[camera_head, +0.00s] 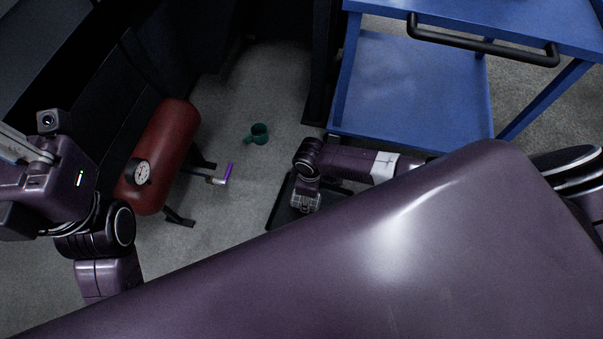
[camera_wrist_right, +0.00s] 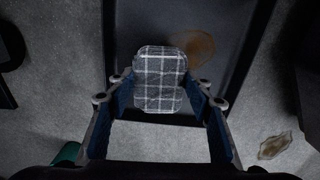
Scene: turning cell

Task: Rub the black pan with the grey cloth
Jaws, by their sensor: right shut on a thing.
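The black pan (camera_head: 281,207) is a shallow dark tray on the floor, partly hidden by my right arm and body in the head view. In the right wrist view the pan (camera_wrist_right: 123,50) has a brown stain (camera_wrist_right: 199,48) on its inside. My right gripper (camera_wrist_right: 160,95) is shut on the grey cloth (camera_wrist_right: 158,78), a checked pad with white lines. The cloth is over the near part of the pan, just left of and below the stain; I cannot tell whether it touches. Part of my left gripper (camera_head: 18,147) shows at the left edge; its fingertips are not clear.
A red tank (camera_head: 160,150) with a gauge and a purple-handled valve (camera_head: 228,173) stands left of the pan. A blue cart (camera_head: 410,90) stands at the back right. Another brown stain (camera_wrist_right: 274,145) marks the floor.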

